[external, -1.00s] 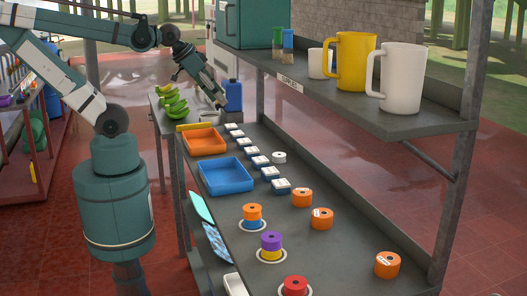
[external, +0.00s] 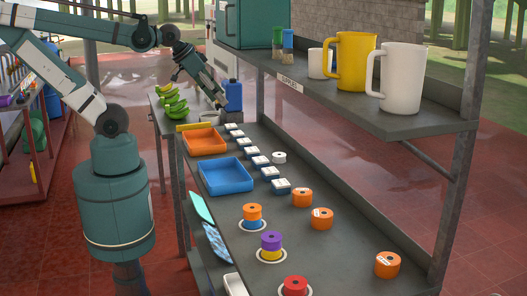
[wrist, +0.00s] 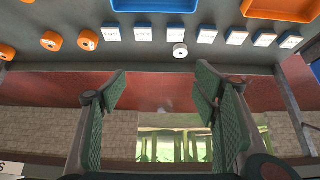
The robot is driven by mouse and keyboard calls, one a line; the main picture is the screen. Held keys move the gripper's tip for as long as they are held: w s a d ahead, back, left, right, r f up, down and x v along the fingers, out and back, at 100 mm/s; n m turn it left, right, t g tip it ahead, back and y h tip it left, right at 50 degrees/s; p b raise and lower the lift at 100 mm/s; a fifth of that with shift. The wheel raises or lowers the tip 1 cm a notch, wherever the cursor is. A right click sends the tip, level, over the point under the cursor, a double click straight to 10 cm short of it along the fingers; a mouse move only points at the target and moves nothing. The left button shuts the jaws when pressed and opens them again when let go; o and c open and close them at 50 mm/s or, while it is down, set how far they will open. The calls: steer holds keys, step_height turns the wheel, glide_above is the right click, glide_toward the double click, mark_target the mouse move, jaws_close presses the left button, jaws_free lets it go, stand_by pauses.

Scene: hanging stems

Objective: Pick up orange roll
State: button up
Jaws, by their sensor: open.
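Several orange rolls lie on the grey bench: one near the middle (external: 302,197), one just in front of it (external: 322,218), and one toward the front right (external: 387,264). Another orange roll (external: 252,212) sits on a blue one on a round white base. In the wrist view, orange rolls show at the upper left, two close together (wrist: 52,41) (wrist: 88,39) and one at the edge (wrist: 6,52). My gripper (wrist: 160,85) is open and empty. In the external view it hangs above the far end of the bench, well away from the rolls; its fingertips are small there.
A blue tray (external: 225,190), an orange tray (external: 222,148) and a row of white-and-blue boxes (external: 261,161) stand on the bench. A white roll (external: 279,157) lies beside the boxes. A shelf (external: 430,118) with mugs overhangs the right side. Purple-yellow and red rolls stand at the front.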

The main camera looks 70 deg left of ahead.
steer(key=g, duration=0.3)
glide_above(380, 262)
steer(key=shift+a+f+b, duration=0.1)
steer(key=shift+f+b, duration=0.25)
steer(key=shift+f, duration=11.4)
